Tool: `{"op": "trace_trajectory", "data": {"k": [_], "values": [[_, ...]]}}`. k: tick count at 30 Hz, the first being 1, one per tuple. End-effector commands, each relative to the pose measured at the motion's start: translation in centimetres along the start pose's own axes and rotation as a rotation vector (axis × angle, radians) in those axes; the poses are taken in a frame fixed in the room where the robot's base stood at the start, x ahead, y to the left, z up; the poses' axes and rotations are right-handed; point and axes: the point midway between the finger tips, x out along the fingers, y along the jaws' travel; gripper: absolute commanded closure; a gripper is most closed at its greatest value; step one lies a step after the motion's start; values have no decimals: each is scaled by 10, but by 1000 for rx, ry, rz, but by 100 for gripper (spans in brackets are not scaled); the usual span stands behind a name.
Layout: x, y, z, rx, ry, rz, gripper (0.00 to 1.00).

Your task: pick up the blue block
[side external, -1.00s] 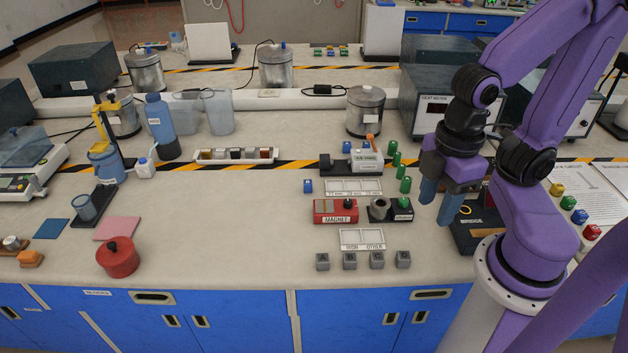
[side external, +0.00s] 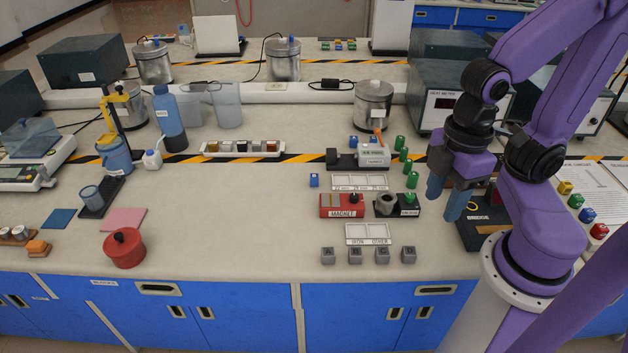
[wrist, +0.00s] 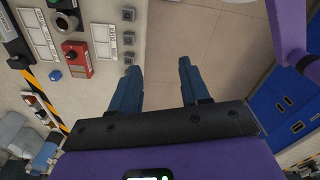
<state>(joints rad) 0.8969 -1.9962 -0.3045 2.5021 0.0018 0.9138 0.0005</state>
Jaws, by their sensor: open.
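A small blue block (side external: 314,180) stands on the bench just left of a white labelled tray, behind the red magnet box. It also shows in the wrist view (wrist: 56,75), at left. Another small blue piece (side external: 353,142) sits farther back by the air apparatus, and a blue lettered block (side external: 588,215) is at far right. My gripper (side external: 442,203) is open and empty, raised to the right of the blue block beside the green pieces. In the wrist view its two fingers (wrist: 160,68) are apart over the floor, with nothing between them.
The white tray (side external: 335,182), red magnet box (side external: 342,212), grey lettered blocks (side external: 355,256) and green cylinders (side external: 411,180) are close by. The dark bridge box (side external: 480,232) is near my gripper. Bare bench lies left of the blue block, towards the red pot (side external: 124,255).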

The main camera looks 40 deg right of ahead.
Motion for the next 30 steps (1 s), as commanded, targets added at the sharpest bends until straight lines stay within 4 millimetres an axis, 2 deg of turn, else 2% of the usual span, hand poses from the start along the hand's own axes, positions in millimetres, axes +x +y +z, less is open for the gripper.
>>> {"op": "trace_trajectory", "data": {"k": [1, 2, 11, 16, 23, 30], "values": [[0, 0, 0, 0, 0, 0, 54], [0, 0, 0, 0, 0, 0, 44], [0, 1, -1, 1, 0, 0, 44], [-3, 14, -20, 22, -3, 2, 44], [-5, 68, -74, 76, -11, 6, 44], [1, 144, -117, 131, -17, 8, 44]]}}
